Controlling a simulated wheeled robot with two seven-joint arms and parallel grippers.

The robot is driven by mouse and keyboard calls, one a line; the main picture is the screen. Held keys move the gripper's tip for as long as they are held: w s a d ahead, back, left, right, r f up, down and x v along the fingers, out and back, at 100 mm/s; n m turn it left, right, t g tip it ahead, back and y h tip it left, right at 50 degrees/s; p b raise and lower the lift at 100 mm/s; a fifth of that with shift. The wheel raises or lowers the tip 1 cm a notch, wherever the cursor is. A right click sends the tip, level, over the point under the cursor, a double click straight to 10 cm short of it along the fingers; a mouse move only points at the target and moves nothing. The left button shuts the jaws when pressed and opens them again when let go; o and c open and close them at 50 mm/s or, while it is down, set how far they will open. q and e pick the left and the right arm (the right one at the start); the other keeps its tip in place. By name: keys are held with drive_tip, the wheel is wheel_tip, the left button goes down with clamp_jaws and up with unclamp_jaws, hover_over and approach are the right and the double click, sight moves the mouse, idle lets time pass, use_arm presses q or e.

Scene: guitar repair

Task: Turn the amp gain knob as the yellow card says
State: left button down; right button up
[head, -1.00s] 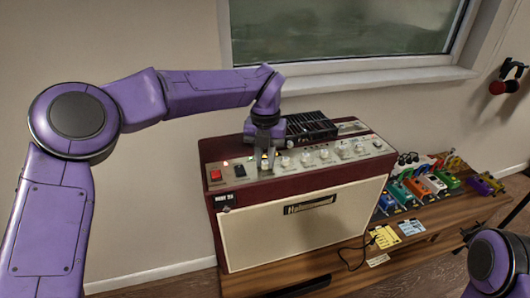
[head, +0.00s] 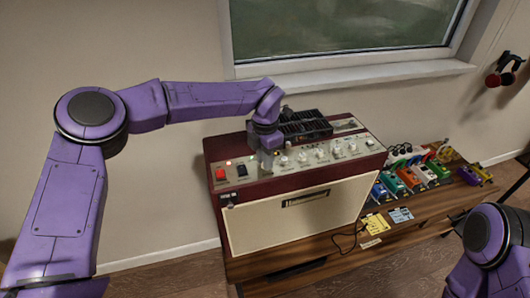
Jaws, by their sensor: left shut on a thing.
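The amp (head: 290,222) is a maroon box with a cream front, standing on a wooden bench. Its sloping top panel carries a row of pale knobs. My left gripper (head: 267,161) points down onto this panel and is shut on the leftmost knob, just right of the black switch. The fingers mostly hide this knob and its marks. The yellow card (head: 376,223) lies on the bench right of the amp; its writing is too small to read. Part of my right arm shows at the lower right, but its fingers cannot be made out.
A red switch (head: 220,174) and a black switch (head: 242,170) sit left of the held knob. A black slotted unit (head: 304,127) is behind the panel. A blue card (head: 400,215), a cable and several coloured pedals (head: 409,178) are to the right. The wall and window are behind.

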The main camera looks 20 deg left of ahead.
use_arm(q)
drive_tip(key=shift+m, duration=0.4)
drive_tip(key=c, duration=1)
unclamp_jaws()
drive_tip(key=shift+r, duration=0.1)
drive_tip(key=shift+w+r, duration=0.1)
drive_tip(key=shift+r, duration=0.25)
wheel_tip(320, 180, up, 10)
drive_tip(key=b, duration=0.1)
drive_tip(key=shift+f+b, duration=0.15)
drive_tip(key=shift+b, duration=0.2)
